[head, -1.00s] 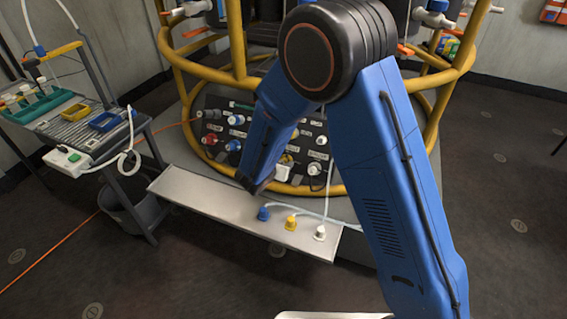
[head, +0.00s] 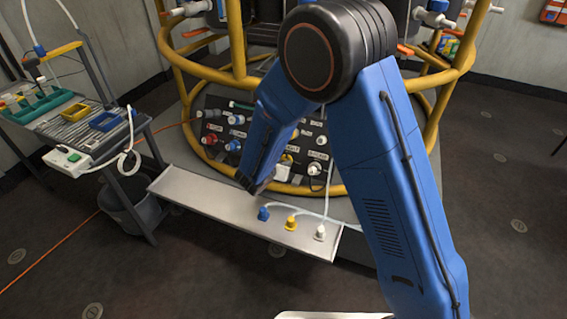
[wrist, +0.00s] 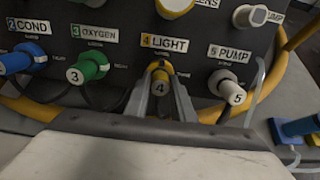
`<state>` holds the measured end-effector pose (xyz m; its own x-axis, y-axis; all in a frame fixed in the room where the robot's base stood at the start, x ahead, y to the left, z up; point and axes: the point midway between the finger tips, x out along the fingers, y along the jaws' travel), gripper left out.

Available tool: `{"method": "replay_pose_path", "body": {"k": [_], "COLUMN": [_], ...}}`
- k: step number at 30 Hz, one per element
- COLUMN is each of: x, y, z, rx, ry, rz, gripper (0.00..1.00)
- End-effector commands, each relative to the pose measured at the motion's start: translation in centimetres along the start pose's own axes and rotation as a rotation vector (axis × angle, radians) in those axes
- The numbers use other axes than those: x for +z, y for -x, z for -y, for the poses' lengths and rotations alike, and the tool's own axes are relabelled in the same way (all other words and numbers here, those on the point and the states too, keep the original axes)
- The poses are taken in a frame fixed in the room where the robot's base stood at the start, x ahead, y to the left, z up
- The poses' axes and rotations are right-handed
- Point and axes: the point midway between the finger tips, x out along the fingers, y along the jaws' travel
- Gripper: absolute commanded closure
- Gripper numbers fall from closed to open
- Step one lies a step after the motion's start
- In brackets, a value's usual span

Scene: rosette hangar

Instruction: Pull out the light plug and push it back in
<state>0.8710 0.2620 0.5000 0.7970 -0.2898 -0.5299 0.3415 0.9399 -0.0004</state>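The light plug (wrist: 160,87) is yellow with a pale end cap marked 4. It is in the wrist view, just below the LIGHT label (wrist: 165,43) on the dark panel, and it looks seated at the panel, though its socket is mostly hidden. My gripper (wrist: 161,78) has one grey finger on each side of the plug, and both seem to touch it with no clear gap. In the head view my arm reaches down to the panel (head: 212,111), and its forearm and wrist hide part of it.
The green oxygen plug (wrist: 88,68) and blue COND plug (wrist: 15,62) are to the left, the white pump plug (wrist: 227,84) close to the right. A yellow ring frame (head: 340,190) surrounds the panel. A metal shelf (head: 195,193) in front carries three small capped connectors.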

Motion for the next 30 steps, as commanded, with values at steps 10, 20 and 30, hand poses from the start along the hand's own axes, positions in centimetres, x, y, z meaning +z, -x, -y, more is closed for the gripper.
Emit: {"method": "replay_pose_path", "body": {"k": [10, 20, 30], "x": [0.0, 0.0, 0.0], "y": [0.2, 1.2, 2.3], "z": [0.0, 0.0, 0.0], "rx": [0.0, 0.001, 0.001], "ry": [0.0, 0.0, -0.001], "rz": [0.0, 0.0, 0.0], "gripper": [1.0, 1.0, 1.0]}}
